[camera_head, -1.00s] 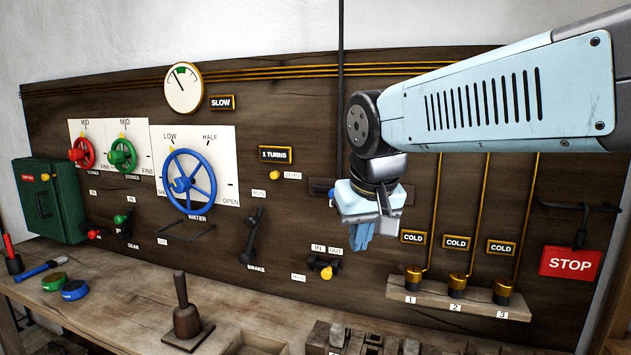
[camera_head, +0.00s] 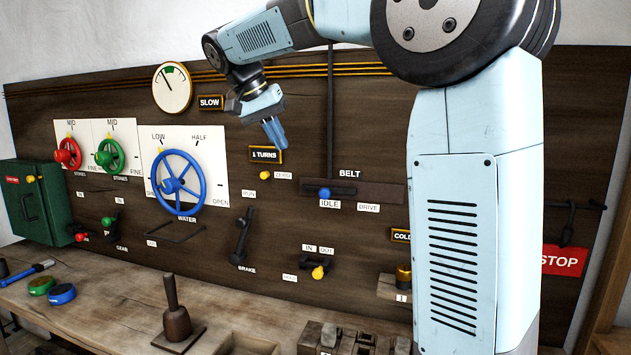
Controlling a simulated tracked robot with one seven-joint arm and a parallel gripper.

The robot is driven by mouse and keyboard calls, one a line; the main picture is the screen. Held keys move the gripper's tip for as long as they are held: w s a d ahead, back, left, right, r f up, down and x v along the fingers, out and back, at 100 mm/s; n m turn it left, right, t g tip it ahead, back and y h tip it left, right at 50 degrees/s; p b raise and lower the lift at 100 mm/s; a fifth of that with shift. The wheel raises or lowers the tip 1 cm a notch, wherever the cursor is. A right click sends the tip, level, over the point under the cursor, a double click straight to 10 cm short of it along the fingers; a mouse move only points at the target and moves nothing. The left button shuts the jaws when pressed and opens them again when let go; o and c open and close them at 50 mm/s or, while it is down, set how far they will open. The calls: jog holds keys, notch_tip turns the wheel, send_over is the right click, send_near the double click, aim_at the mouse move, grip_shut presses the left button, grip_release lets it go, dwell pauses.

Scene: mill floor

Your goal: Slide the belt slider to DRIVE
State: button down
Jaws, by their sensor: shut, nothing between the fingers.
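The belt slider is a dark horizontal track (camera_head: 375,190) under the BELT label, with a blue knob (camera_head: 324,193) at its left end. The knob stands above the IDLE label (camera_head: 330,203). The DRIVE label (camera_head: 368,208) is farther right under the track. My gripper (camera_head: 277,140) is shut and empty. It points down in front of the panel near the "1 TURNS" plate, up and left of the knob and apart from it.
My arm covers the right part of the panel, including most of the COLD row. A blue wheel (camera_head: 177,185), a brake lever (camera_head: 243,237) and a yellow knob (camera_head: 319,272) surround the slider area. A brown bell-shaped tool (camera_head: 175,315) stands on the bench.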

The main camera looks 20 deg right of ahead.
jog(key=shift+w, duration=0.1)
dwell(0.3)
send_near(327, 192)
jog(key=w+a+f, duration=0.2)
jog(key=w+f, duration=0.2)
jog(key=w, duration=0.1)
jog(key=shift+s+d+f, duration=0.3)
jog(key=shift+d, duration=0.25)
jog(key=shift+s+d+f, duration=0.35)
jog(key=shift+d, duration=0.2)
jog(key=shift+s+d+f, duration=0.3)
jog(key=shift+d, duration=0.25)
jog(key=shift+s, duration=0.1)
